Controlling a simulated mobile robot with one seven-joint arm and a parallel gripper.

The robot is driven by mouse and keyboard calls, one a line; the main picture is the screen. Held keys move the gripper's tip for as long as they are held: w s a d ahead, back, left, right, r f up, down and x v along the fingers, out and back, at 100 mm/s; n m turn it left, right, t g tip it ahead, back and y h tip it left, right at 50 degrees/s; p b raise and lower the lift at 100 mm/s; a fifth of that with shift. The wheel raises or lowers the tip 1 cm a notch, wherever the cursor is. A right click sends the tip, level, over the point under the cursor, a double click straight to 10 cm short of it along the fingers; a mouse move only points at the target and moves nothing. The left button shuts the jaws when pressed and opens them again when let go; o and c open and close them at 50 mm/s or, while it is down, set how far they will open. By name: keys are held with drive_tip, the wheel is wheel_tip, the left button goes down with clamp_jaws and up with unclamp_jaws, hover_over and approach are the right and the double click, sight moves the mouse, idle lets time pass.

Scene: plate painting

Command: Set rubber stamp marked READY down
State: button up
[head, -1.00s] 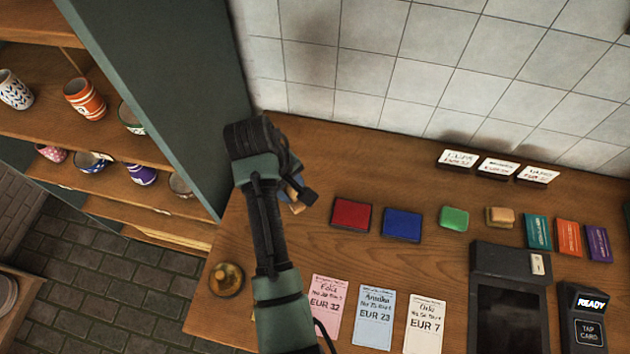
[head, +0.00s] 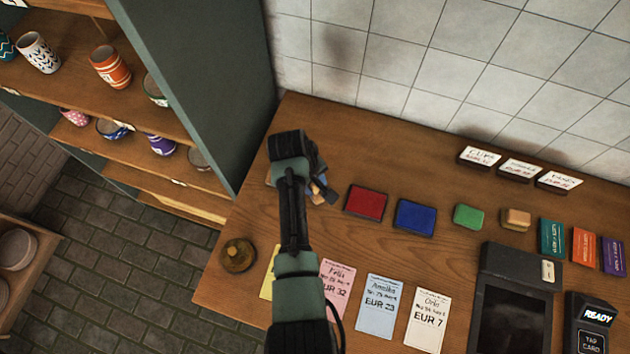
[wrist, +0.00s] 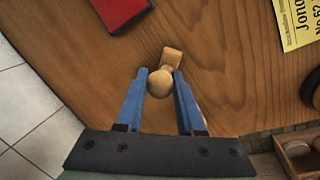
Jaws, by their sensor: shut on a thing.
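My gripper (wrist: 160,85) has blue fingers shut on a stamp (wrist: 160,82) with a round wooden knob and a small wooden block. Its READY mark cannot be read. In the head view, my gripper (head: 320,190) is at the left part of the wooden counter (head: 400,160), left of a red ink pad (head: 366,203), and my arm mostly hides the stamp. The red pad also shows at the top in the wrist view (wrist: 120,10). I cannot tell whether the stamp touches the counter.
Right of the red pad lie a blue pad (head: 415,217), a green block (head: 468,216) and a tan block (head: 516,219). Order cards (head: 380,308) lie in front. A brass bell (head: 239,255) stands near the left edge. A card terminal (head: 593,320) is at right.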

drive_tip(key=shift+f, duration=0.25)
drive_tip(key=o, duration=1.1)
drive_tip(key=shift+r, duration=0.1)
drive_tip(key=shift+c, duration=0.2)
drive_tip(key=v, duration=1.2)
drive_tip(key=shift+r+b, duration=0.2)
drive_tip(key=shift+b, duration=0.15)
